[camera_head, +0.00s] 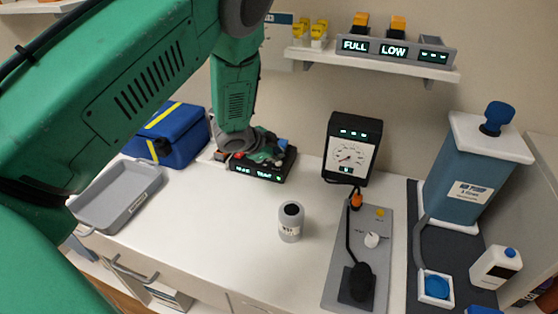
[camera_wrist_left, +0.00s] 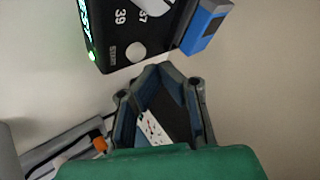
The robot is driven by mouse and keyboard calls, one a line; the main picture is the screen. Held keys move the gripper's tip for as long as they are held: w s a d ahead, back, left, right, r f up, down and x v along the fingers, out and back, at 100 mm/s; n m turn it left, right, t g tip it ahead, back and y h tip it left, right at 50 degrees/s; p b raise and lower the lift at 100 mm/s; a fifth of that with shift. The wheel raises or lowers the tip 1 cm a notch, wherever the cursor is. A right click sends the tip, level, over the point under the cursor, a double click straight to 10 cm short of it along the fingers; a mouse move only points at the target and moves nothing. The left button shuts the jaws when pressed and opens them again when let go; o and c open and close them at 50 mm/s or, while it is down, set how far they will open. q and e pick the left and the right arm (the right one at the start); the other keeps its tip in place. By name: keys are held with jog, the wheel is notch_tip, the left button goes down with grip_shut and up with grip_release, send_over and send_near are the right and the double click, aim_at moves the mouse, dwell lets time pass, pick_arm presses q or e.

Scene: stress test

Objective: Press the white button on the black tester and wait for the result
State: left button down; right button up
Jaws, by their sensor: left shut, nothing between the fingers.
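The black tester (camera_head: 278,173) stands on the white counter near the back wall, its front display lit with small green-white text too small to read surely. In the left wrist view the tester (camera_wrist_left: 115,30) fills the top, with white numbers, a green light and a round white button (camera_wrist_left: 135,51). My left gripper (camera_head: 266,153) is over the tester in the head view, partly hiding its top. In the left wrist view my left gripper (camera_wrist_left: 156,70) is shut and empty, its tips close to the button. I cannot tell if they touch. My right gripper is not in view.
A blue item (camera_wrist_left: 206,25) sits at the tester's edge. A blue case (camera_head: 170,136) and grey tray (camera_head: 125,200) are to the left. A grey canister (camera_head: 291,222), a gauge (camera_head: 352,150) and a grey panel (camera_head: 380,245) stand right. The counter's middle is mostly clear.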

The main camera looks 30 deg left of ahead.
aim_at(278, 162)
pick_arm(q)
notch_tip(278, 162, up, 5)
jog(key=p, duration=0.4)
dwell(0.5)
jog(key=shift+f, duration=0.1)
dwell(0.4)
